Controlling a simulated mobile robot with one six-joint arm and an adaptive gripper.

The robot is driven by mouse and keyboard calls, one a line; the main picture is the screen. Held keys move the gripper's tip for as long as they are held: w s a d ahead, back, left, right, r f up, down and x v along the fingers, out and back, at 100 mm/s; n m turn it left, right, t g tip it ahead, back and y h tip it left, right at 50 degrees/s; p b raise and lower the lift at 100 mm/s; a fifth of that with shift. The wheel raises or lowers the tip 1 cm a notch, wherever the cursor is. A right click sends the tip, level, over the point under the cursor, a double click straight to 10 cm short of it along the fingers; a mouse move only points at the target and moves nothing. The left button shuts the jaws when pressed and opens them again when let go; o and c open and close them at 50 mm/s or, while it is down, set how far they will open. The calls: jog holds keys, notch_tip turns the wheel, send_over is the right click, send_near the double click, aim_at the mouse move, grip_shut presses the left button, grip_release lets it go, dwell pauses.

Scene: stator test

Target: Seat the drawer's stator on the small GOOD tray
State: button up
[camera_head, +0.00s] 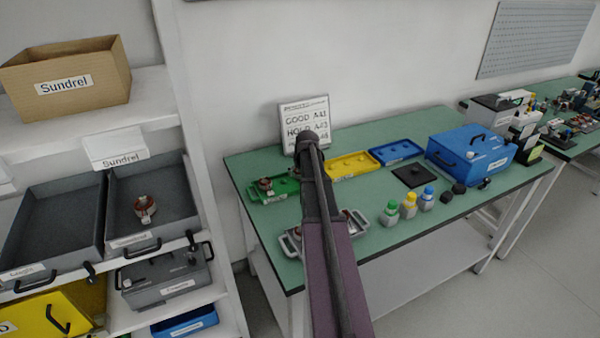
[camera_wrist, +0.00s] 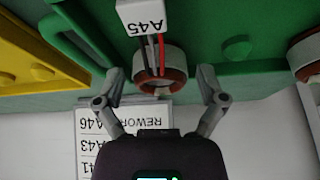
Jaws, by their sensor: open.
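In the wrist view, which is upside down, a copper-and-white stator (camera_wrist: 155,82) with red and black wires and a white tag (camera_wrist: 143,18) reading A45 is between my gripper's (camera_wrist: 154,88) spread fingers. The fingers are open, with gaps on both sides. The stator is at the green tray (camera_wrist: 265,80); whether it rests fully on it is unclear. Another stator (camera_wrist: 307,58) shows at the right edge. In the head view, the green tray (camera_head: 285,187) holds a stator (camera_head: 265,185) at left; my arm hides its right end. A stator (camera_head: 145,207) lies in the open grey drawer (camera_head: 178,190).
A yellow tray (camera_head: 372,163), blue tray (camera_head: 397,150) and sign (camera_head: 292,112) stand at the back of the green table. A grey tray (camera_head: 290,243) is beside my arm. Several bottles (camera_head: 409,207) and a blue case (camera_head: 468,150) are to the right.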

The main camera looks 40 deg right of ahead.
jog(key=shift+r, duration=0.1)
jog(key=shift+r+p, duration=2.4)
jog(key=shift+p, duration=0.1)
jog(key=shift+o, duration=0.7)
jog(key=shift+f, duration=0.15)
